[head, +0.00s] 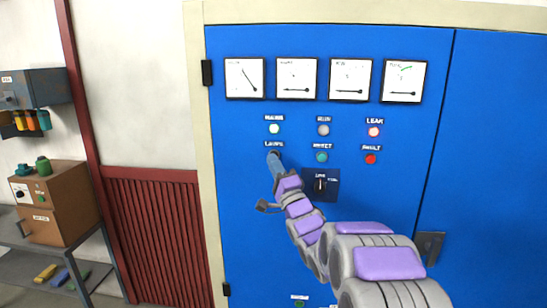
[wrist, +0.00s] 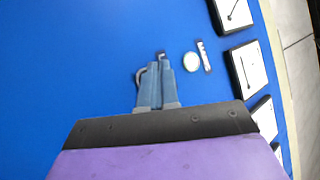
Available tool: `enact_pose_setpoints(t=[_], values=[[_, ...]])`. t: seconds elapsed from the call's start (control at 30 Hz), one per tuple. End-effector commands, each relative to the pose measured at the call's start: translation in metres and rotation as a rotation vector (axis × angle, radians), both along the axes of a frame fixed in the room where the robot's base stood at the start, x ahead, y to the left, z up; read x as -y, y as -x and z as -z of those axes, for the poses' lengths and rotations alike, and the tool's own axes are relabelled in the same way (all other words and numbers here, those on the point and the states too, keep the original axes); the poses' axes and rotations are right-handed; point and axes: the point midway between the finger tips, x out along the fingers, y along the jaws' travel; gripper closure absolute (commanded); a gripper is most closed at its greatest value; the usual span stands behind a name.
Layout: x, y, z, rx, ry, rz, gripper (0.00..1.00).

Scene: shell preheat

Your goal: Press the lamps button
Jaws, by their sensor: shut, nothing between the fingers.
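The "LAMPS" label (head: 274,144) is on the blue cabinet door (head: 240,200), below the MAINS lamp (head: 274,128). My gripper (head: 274,158) is shut and empty, with its tip just under that label and over the button's place. The lamps button is mostly hidden behind the fingers; a dark edge shows at the tip. In the wrist view my shut fingers (wrist: 156,78) point at the blue panel, with a curved grey rim (wrist: 138,75) showing beside them. I cannot tell whether the tip touches the button.
Several dial gauges (head: 295,78) run along the top. A door handle (head: 429,246) is at right; a shelf with boxes (head: 55,205) is at left.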

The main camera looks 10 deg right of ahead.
Motion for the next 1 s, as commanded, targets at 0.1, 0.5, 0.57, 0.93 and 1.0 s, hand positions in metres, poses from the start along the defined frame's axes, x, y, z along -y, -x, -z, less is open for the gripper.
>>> enact_pose_setpoints(t=[0.1,0.5,0.57,0.93,1.0], values=[[0.0,0.0,0.0,0.0,0.0,0.0,1.0],[-0.006,0.017,0.002,-0.003,0.0,-0.001,1.0],[-0.008,0.023,0.001,-0.001,0.0,-0.002,1.0],[-0.016,0.047,0.001,-0.001,0.0,-0.002,1.0],[-0.016,0.047,0.001,-0.001,0.001,-0.002,1.0]])
